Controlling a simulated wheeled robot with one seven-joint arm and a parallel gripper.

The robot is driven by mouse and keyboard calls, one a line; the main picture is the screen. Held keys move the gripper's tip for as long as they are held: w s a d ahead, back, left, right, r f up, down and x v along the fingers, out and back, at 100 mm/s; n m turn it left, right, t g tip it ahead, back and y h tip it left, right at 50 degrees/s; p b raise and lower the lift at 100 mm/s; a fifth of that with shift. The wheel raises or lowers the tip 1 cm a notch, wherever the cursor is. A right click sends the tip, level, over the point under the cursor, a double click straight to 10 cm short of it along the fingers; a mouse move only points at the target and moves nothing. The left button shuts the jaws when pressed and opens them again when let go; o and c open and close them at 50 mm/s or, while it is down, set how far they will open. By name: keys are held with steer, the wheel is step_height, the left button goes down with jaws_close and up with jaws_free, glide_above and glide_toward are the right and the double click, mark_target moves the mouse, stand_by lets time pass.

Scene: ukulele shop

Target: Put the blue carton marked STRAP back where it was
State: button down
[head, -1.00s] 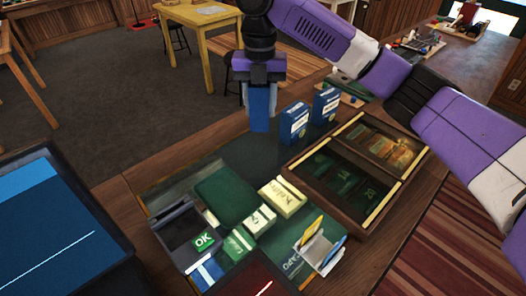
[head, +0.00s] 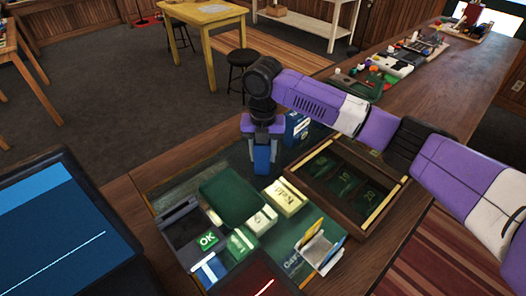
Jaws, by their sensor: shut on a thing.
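My gripper (head: 262,139) points down and is shut on a blue carton (head: 262,160). The carton is upright, and no mark on it can be read from here. It is over the dark green mat, near its back edge, behind the cream box and left of the wooden tray. I cannot tell whether its base touches the mat. Another blue carton (head: 297,126) with a pale label stands just behind and right of my gripper, partly hidden by the arm.
The cream box (head: 286,196), a dark green pad (head: 232,200) and a card terminal with a green OK key (head: 207,240) lie in front. The wooden tray (head: 385,207) of banknotes is at right. A card holder (head: 318,250) stands in front; a dark screen (head: 60,235) is at left.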

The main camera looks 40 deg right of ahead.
steer(key=shift+f, duration=0.15)
steer(key=c, duration=0.8)
jaws_free()
step_height(320, 180, up, 12)
steer(key=b, duration=0.2)
steer(key=shift+b, duration=0.35)
